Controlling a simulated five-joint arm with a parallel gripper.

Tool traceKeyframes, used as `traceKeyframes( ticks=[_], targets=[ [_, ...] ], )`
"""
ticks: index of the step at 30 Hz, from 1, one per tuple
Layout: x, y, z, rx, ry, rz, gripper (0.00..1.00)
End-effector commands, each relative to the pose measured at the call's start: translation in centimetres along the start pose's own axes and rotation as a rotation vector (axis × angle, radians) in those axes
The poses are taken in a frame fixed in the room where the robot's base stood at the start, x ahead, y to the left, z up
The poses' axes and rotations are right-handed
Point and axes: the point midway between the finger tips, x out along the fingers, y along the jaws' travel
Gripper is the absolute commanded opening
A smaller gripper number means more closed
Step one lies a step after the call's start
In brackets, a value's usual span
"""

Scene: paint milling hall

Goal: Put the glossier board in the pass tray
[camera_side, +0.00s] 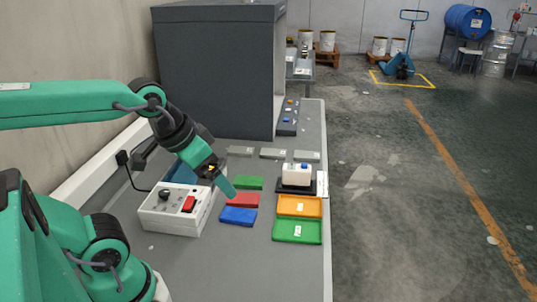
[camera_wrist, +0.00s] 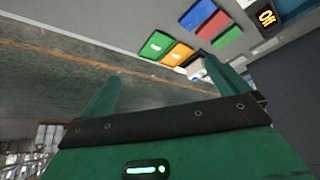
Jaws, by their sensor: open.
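Three flat coloured boards lie on the grey bench: green (camera_side: 248,182), red (camera_side: 243,200) and blue (camera_side: 238,215). They also show at the top of the wrist view, blue (camera_wrist: 195,14), red (camera_wrist: 213,25) and green (camera_wrist: 229,37). Which is glossier I cannot tell. To their right are an orange tray (camera_side: 290,211) and a green tray (camera_side: 284,236), each with a small white label I cannot read; no board shows in either. My gripper (camera_side: 228,189) is above the bench near the red and green boards. Its two fingers are apart and empty in the wrist view (camera_wrist: 162,85).
A white instrument (camera_side: 297,175) on a black base stands behind the orange tray. A white control box (camera_side: 175,210) with a red switch stands left of the boards. Several grey plates (camera_side: 273,153) lie behind. A tall dark cabinet (camera_side: 215,70) fills the back. The front bench is clear.

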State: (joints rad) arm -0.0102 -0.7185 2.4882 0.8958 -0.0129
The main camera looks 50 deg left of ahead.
Motion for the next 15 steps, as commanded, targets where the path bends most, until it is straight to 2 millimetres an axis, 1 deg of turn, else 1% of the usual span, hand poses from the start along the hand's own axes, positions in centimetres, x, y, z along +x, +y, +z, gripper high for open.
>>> traceKeyframes(
  ticks=[8, 15],
  targets=[
    [2.3, -1.3, -1.7, -0.105, -0.079, -0.025, 1.00],
    [5.5, -3.1, -3.4, -0.232, -0.166, -0.055, 1.00]
  ],
)
